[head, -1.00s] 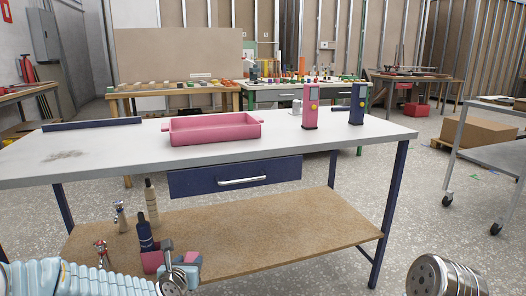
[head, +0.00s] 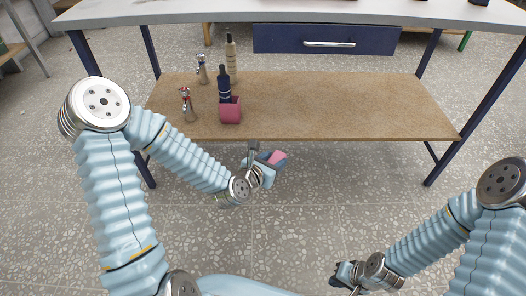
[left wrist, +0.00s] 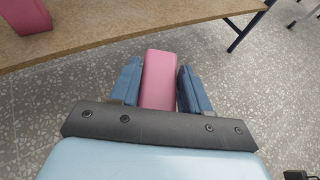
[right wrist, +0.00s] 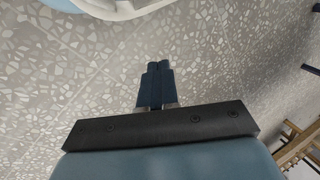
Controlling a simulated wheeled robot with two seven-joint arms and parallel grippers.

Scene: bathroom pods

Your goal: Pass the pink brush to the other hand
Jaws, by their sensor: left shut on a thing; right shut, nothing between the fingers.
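The pink brush (left wrist: 158,78) shows in the left wrist view as a smooth pink block between the two blue fingers; no bristles can be made out. My left gripper (head: 270,162) is shut on it, in front of the low shelf's front edge and above the floor. The brush shows as a small pink patch in the head view (head: 277,157), partly hidden by the fingers. My right gripper (head: 340,276) is lower and to the right in the head view, apart from the brush. In the right wrist view its fingers (right wrist: 158,66) are together and empty.
The brown shelf (head: 330,105) under the table holds a dark blue bottle (head: 224,86), a beige bottle (head: 231,52), two metal-topped items (head: 188,104) and a pink object (head: 230,112). A blue drawer (head: 325,40) hangs above. The floor (head: 300,215) between my grippers is clear.

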